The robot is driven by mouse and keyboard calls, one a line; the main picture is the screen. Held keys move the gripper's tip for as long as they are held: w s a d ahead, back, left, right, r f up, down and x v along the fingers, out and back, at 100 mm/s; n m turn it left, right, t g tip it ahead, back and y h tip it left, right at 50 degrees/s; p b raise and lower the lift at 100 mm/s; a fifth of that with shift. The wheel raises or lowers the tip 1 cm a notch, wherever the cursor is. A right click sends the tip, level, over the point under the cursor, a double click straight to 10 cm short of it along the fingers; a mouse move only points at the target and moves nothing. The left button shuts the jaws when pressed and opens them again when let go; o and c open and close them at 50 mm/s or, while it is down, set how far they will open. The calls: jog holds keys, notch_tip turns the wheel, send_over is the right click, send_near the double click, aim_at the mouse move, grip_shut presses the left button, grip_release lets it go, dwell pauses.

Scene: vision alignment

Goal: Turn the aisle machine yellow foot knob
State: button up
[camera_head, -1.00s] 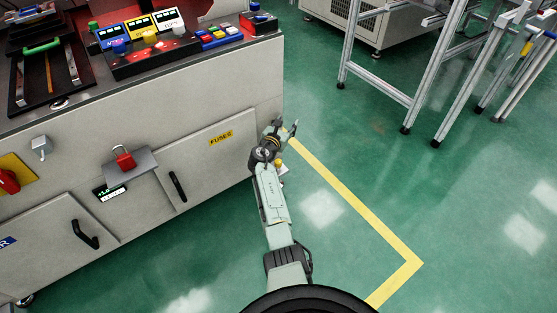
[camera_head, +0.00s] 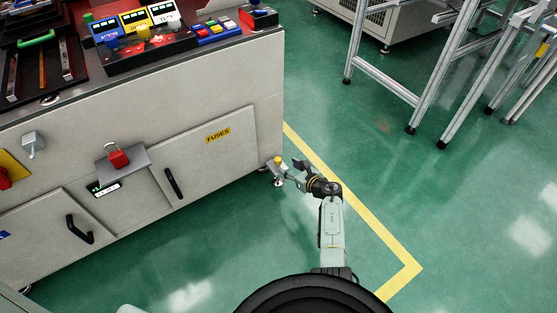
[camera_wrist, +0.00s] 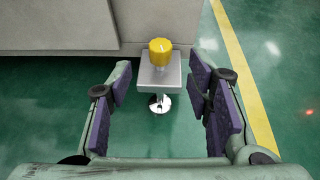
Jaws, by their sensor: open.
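The yellow foot knob (camera_wrist: 160,51) stands upright on a small grey bracket (camera_wrist: 159,75) at the foot of the machine in the wrist view. A shiny levelling foot (camera_wrist: 160,103) is below the bracket. In the head view the yellow knob (camera_head: 278,161) is small, at the machine's lower right corner. My gripper (camera_wrist: 161,84) is open, with purple-padded fingers left and right of the bracket in the picture. The knob shows centred beyond the gap, and no finger visibly touches it. In the head view my gripper (camera_head: 290,173) points left towards the knob.
The grey machine (camera_head: 240,110) fills the left, with a FUSES door, a red padlock (camera_head: 119,158) and black handles. A yellow floor line (camera_head: 370,220) runs to the right of my arm. Metal frames (camera_head: 420,100) stand at the back right. Green floor between is clear.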

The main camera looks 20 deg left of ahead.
aim_at(280, 162)
jog(key=b+x, duration=0.5)
jog(key=x, duration=0.4)
jog(key=shift+d, duration=0.1)
jog(key=shift+w+a+b, duration=0.25)
jog(key=shift+a+b, duration=0.1)
jog(key=shift+c, duration=0.6)
grip_shut()
